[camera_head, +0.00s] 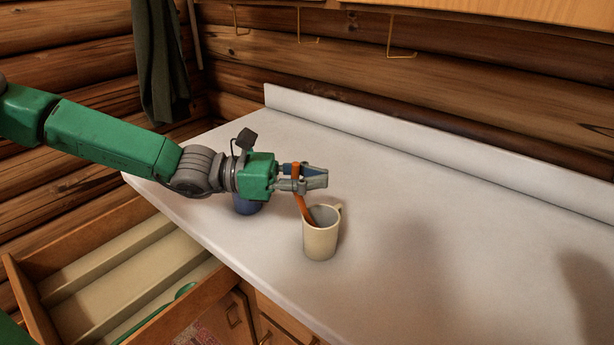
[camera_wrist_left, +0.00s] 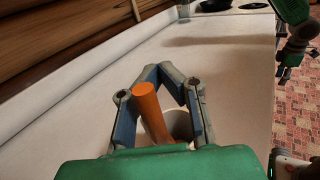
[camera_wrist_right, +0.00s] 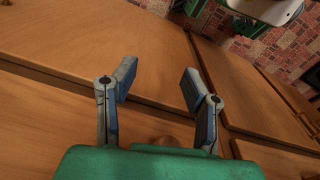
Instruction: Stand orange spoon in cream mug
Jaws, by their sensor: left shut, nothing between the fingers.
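The cream mug (camera_head: 320,240) stands upright near the counter's front edge, its handle toward the back right. The orange spoon (camera_head: 303,207) leans in the mug, its lower end inside and its handle rising up to the left. My left gripper (camera_head: 320,178) is over the mug, with its fingertips together. In the left wrist view, the spoon (camera_wrist_left: 150,113) handle passes between the finger links, behind the closed tips, and the mug's rim (camera_wrist_left: 180,120) shows below. The spoon's bowl is hidden. My right gripper (camera_wrist_right: 157,83) is open and empty, before wooden cabinet fronts.
A blue object (camera_head: 245,206) sits on the white counter (camera_head: 440,230), partly hidden under my left gripper. An open wooden drawer (camera_head: 120,265) at lower left holds a green utensil (camera_head: 150,316). The counter right of the mug is clear. Hooks (camera_head: 402,50) hang above the counter.

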